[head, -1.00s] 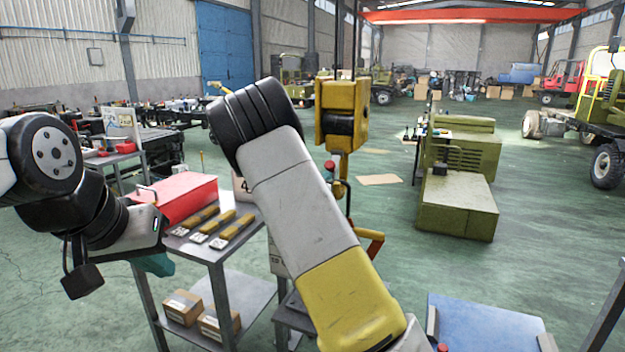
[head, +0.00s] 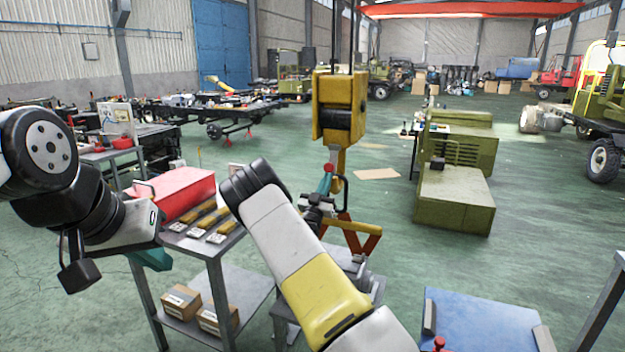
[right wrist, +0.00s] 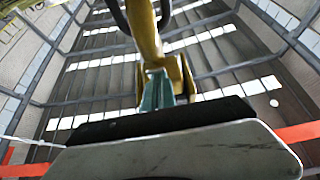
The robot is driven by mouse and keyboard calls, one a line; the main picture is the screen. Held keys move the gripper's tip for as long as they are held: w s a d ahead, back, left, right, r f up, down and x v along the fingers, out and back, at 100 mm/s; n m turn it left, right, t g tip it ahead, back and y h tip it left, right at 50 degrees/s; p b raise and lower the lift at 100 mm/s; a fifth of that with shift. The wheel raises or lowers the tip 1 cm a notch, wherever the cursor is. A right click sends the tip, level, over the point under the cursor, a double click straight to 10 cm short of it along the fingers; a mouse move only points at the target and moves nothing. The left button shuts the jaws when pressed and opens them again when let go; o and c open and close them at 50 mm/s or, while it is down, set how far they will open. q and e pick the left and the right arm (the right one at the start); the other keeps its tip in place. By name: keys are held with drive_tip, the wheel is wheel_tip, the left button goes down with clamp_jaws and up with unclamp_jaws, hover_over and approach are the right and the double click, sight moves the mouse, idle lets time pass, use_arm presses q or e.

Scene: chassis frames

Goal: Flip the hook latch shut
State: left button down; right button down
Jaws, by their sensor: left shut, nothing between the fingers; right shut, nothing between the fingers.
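The yellow crane hook (head: 341,160) hangs below its yellow block (head: 338,105) in the head view. A small red part (head: 328,167) shows at the hook's left side; I cannot tell for sure whether it is the latch or how it stands. My right gripper (head: 326,182) is shut and empty, its teal fingertips just below that red part; contact is unclear. In the right wrist view its teal fingers (right wrist: 157,90) point up at the yellow hook (right wrist: 146,35), and the latch is not clear. My left gripper (head: 152,258) is shut and empty at the left, well away from the hook.
A dark loop (head: 346,198) and an orange-red frame (head: 365,240) are below the hook. A grey cart (head: 215,250) holds a red box (head: 178,193) and yellow-black items. A blue panel (head: 485,322) lies at front right.

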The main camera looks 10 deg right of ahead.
drive_tip(key=shift+w+d+f, duration=0.35)
drive_tip(key=shift+w+d, duration=0.05)
drive_tip(key=shift+w, duration=0.2)
idle(0.3)
